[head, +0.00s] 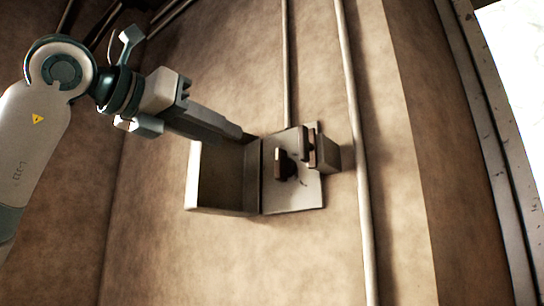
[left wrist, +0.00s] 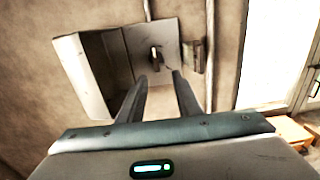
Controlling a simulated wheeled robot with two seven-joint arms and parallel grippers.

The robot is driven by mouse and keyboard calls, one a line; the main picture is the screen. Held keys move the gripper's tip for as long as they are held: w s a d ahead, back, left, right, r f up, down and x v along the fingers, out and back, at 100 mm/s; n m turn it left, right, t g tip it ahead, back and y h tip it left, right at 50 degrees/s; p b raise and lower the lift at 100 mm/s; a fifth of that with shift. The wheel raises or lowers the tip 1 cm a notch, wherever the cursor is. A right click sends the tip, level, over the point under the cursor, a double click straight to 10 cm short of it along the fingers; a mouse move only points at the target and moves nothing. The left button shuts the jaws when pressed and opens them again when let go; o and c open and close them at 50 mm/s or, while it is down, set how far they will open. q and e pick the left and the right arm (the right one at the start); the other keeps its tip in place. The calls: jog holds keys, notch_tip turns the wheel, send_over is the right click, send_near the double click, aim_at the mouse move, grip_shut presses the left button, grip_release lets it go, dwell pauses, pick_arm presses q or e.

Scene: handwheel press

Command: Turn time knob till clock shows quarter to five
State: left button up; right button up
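A pale square panel (head: 302,193) on the wall carries a dark upright knob (head: 281,165). A second dark bar-shaped handle (head: 308,148) is at the panel's right edge. In the left wrist view the panel (left wrist: 172,35) and knob (left wrist: 155,54) appear ahead of my fingers. My left gripper (head: 238,133) reaches in from the left, its tips near the panel's upper left. The wrist view shows its two fingers (left wrist: 159,76) spread apart with nothing between them, not touching the knob. I cannot make out clock hands or a reading. My right gripper is not in view.
An open-fronted grey box (head: 222,180) adjoins the panel on the left, below my left gripper. A small block (head: 327,156) sticks out at the right. A vertical pipe (head: 355,130) runs down the wall right of it. The wall below is clear.

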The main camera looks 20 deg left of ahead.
pick_arm(q)
jog(key=shift+s+a+r+y, duration=0.2)
jog(key=shift+a+r+y, duration=0.1)
jog(key=shift+a, duration=0.2)
jog(key=shift+w+d, duration=0.1)
jog(key=shift+w, duration=0.05)
jog(key=p, duration=0.8)
send_near(277, 159)
jog(key=x, duration=0.7)
jog(key=shift+w+r, duration=0.15)
jog(key=shift+w, duration=0.05)
jog(key=shift+w+d, duration=0.2)
jog(key=shift+w, duration=0.35)
grip_shut()
